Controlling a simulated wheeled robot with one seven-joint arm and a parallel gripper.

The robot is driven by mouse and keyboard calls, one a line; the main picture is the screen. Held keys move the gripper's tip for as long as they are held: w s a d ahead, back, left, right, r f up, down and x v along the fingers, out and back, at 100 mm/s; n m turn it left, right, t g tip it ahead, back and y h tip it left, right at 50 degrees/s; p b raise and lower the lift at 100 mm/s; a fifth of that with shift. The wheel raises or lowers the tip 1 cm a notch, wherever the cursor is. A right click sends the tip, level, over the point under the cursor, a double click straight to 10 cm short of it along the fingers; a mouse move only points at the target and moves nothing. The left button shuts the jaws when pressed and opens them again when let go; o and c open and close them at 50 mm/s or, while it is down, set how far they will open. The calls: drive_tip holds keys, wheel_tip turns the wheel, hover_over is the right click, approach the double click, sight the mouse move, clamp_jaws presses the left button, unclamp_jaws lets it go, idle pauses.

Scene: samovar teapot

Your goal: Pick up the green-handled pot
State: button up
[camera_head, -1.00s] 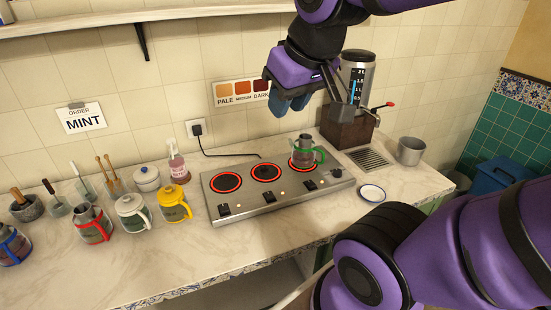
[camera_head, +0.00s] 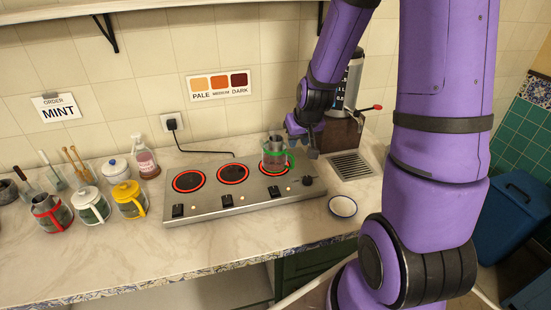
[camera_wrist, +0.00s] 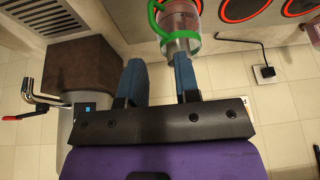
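The green-handled pot (camera_head: 275,156) is a glass pot with a metal top and a green band and handle. It stands upright on the right-hand burner of the hob, whose ring glows red. In the wrist view the pot (camera_wrist: 181,22) is at the top, with its green handle to the left. My gripper (camera_head: 303,148) is just right of the pot, near its height. In the wrist view my gripper (camera_wrist: 157,75) has its two blue fingers spread apart with nothing between them. The right finger is close to the pot's rim; I cannot tell whether it touches.
The hob (camera_head: 240,204) has two more glowing burners on the left. The dispenser's wooden base (camera_wrist: 88,70) and drip grate (camera_head: 351,166) are close to my gripper. A small saucer (camera_head: 343,207) lies in front. Red, white and yellow pots (camera_head: 130,199) stand left.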

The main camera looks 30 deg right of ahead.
approach(293, 162)
drive_tip(key=f, duration=0.1)
drive_tip(key=shift+w+x, duration=0.1)
drive_tip(key=shift+x, duration=2.5)
drive_tip(key=shift+w+x, duration=0.15)
drive_tip(key=shift+x, duration=2.4)
drive_tip(key=shift+r, duration=0.1)
clamp_jaws()
